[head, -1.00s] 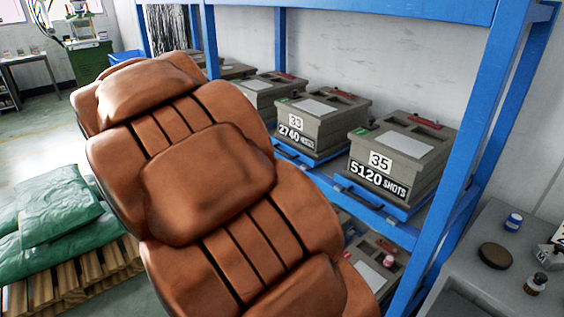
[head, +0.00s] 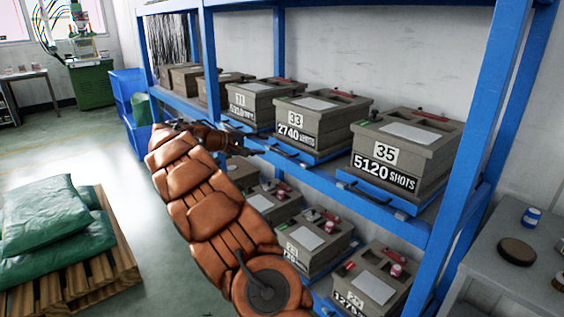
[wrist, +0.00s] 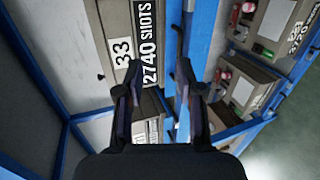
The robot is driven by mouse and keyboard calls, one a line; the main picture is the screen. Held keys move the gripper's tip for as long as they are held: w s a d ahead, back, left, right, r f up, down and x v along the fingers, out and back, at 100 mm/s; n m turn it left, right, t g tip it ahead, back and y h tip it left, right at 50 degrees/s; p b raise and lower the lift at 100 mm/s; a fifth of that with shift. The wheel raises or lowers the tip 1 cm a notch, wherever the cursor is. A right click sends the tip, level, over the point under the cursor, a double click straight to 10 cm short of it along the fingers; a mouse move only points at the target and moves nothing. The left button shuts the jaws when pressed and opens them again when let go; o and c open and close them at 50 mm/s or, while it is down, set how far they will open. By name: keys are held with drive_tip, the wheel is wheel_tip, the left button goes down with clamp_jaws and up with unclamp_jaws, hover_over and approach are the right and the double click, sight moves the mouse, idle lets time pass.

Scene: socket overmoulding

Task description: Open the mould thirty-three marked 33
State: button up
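Mould 33 (head: 327,120) is a grey-brown box on the upper shelf, with "33" and "2740 SHOTS" on its front and a red part on top. It looks closed. It sits on a blue tray (head: 312,157) with a dark handle. In the wrist view, mould 33 (wrist: 112,22) appears turned sideways at upper left, its label facing me. My gripper (wrist: 158,92) is open, its two dark fingers apart, with nothing seen held between them. In the head view, my gripper (head: 235,143) is partly hidden at the shelf's front, left of mould 33.
Mould 35 (head: 408,150) stands to the right of mould 33, and mould 11 (head: 250,103) to the left. More moulds fill the lower shelf (head: 318,240). A blue rack post (head: 478,140) stands right. Green sacks on a pallet (head: 85,270) lie at left.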

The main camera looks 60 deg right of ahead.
drive_tip(key=h+b, duration=0.1)
drive_tip(key=b, duration=0.3)
approach(282, 152)
drive_tip(key=d+f, duration=0.1)
drive_tip(key=d, duration=0.1)
drive_tip(key=shift+x, duration=4.25)
drive_tip(key=shift+r, duration=0.1)
clamp_jaws()
